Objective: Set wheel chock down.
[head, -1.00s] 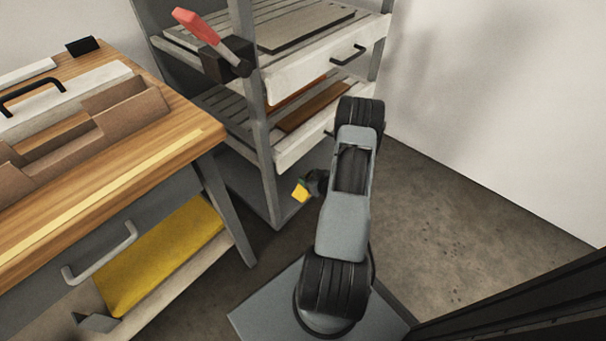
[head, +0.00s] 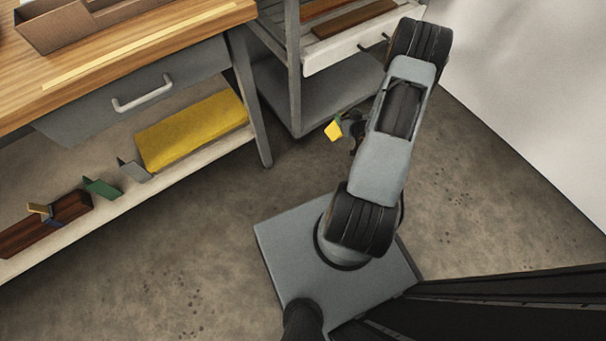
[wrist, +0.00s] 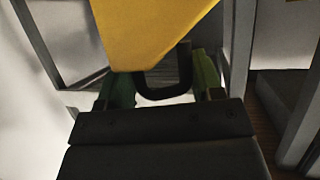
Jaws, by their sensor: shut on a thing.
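The yellow wheel chock (head: 332,131) is held out to the left of my arm, above the floor near the rack's lower corner. My gripper (head: 344,124) is shut on it; my arm hides part of the gripper in the head view. In the wrist view the yellow chock (wrist: 155,32) fills the top middle, with a dark curved handle (wrist: 165,93) below it. The green fingers of my gripper (wrist: 162,88) stand on either side of that handle. Nothing shows under the chock, so it appears to be in the air.
A wooden-topped workbench (head: 150,45) stands at left. Its pale lower shelf (head: 110,200) bears a yellow folded-looking block (head: 190,130), a grey wedge (head: 133,170), a green wedge (head: 102,188) and a dark red-brown block (head: 45,225). A grey rack (head: 293,70) stands behind. Open floor (head: 190,270) lies in front.

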